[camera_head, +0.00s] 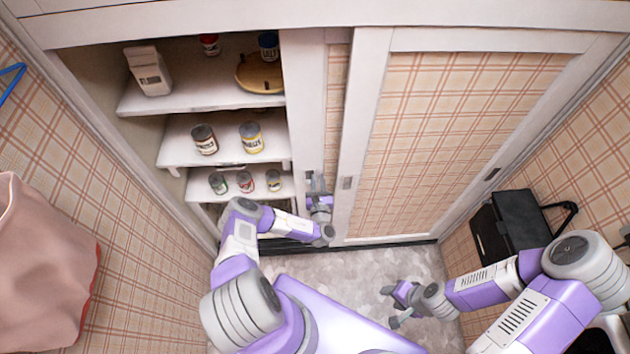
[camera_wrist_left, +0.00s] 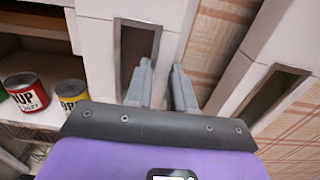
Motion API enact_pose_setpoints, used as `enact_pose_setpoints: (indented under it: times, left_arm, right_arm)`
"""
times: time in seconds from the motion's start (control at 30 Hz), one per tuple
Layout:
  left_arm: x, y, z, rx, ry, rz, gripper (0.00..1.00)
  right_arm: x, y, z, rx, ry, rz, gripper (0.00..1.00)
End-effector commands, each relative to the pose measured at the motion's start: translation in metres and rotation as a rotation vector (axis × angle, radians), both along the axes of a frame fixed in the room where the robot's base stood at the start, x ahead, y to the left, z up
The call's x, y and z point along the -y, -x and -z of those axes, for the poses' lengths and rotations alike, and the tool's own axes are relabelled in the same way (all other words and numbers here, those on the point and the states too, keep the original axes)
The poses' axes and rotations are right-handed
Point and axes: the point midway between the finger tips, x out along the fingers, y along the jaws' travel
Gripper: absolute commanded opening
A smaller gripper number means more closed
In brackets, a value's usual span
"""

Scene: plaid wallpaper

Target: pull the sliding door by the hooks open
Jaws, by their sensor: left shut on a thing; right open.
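The left sliding door (camera_head: 304,100) has a white frame and a plaid panel. It stands to the right of an open shelf bay and partly behind the right sliding door (camera_head: 440,140). My left gripper (camera_head: 318,187) is shut on the left door's white frame by its dark recessed pull. In the left wrist view the fingers (camera_wrist_left: 164,88) straddle the frame strip beside the recess (camera_wrist_left: 137,52); their tips are partly hidden. My right gripper (camera_head: 396,305) is open and empty, low above the floor. A blue hook-like piece (camera_head: 11,82) shows on the left wall.
Shelves (camera_head: 190,98) in the open bay hold cans, a carton (camera_head: 149,71) and a round golden item (camera_head: 258,76). A pink cloth item (camera_head: 40,265) hangs at the left wall. A black case (camera_head: 520,222) is at the right. Patterned floor (camera_head: 360,275) lies between.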

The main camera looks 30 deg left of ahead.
Motion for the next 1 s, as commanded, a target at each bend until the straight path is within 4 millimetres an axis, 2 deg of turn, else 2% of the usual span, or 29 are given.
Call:
enact_pose_setpoints:
  times: [0.2, 0.23, 0.4, 0.73, 1.0]
  left_arm:
    - [0.000, 0.000, 0.001, -0.003, 0.002, 0.002, 0.00]
    - [0.000, 0.000, 0.001, -0.003, 0.002, 0.002, 0.25]
    - [0.000, 0.000, 0.001, -0.002, 0.001, 0.001, 0.49]
    - [0.002, 0.004, 0.001, -0.002, 0.001, 0.001, 0.49]
    - [0.025, 0.039, 0.001, -0.004, 0.004, 0.003, 0.49]
  right_arm:
    - [0.000, 0.000, 0.000, 0.000, 0.000, 0.000, 0.49]
    - [0.000, 0.000, 0.000, 0.000, 0.000, 0.000, 0.49]
    - [0.000, 0.000, 0.000, 0.000, 0.000, 0.000, 0.49]
    - [0.000, 0.000, -0.001, 0.000, 0.000, 0.000, 0.49]
    - [0.000, 0.000, -0.005, 0.000, 0.000, 0.000, 0.49]
